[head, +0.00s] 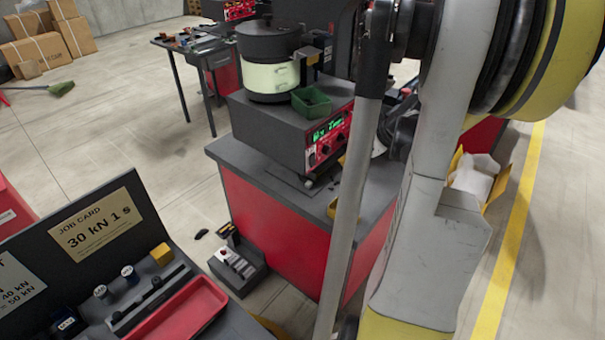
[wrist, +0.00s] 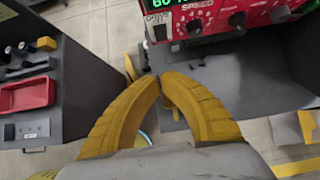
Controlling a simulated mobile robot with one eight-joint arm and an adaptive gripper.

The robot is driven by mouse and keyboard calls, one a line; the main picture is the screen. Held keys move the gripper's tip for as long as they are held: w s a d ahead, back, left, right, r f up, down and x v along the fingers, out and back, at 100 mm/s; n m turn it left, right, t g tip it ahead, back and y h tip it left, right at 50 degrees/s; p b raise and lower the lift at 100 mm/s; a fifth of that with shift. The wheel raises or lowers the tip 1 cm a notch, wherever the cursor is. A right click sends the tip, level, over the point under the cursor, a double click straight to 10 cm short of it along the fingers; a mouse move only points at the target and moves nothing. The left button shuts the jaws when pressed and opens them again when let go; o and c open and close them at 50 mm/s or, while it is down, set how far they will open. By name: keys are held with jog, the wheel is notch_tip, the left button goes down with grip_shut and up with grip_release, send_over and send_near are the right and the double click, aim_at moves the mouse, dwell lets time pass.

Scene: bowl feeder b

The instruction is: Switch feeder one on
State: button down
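A bowl feeder (head: 270,75) stands on a dark control box with a red front panel (head: 328,138) in the head view. The panel has a lit green display and dark knobs. In the wrist view the panel (wrist: 225,20) shows at the top, with a green display, a "SPEED" label and knobs. I cannot read a feeder number. My arm hides part of the feeder bench in the head view.
The feeder stands on a red cabinet with a grey top (head: 222,152). A grey box with switches and a red button (head: 235,265) is on the floor beside it. A job-card station (head: 100,222) with a red tray (head: 180,310) is at lower left. Another red panel (head: 240,9) is behind.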

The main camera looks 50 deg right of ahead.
aim_at(313, 160)
jog(key=shift+s+d+f, duration=0.1)
jog(key=shift+s, duration=0.05)
jog(key=shift+d, duration=0.1)
jog(key=w+r+b+x, duration=0.1)
jog(key=b+x, duration=0.3)
jog(key=x, duration=0.8)
jog(key=shift+w+b, duration=0.3)
jog(key=shift+w, duration=0.55)
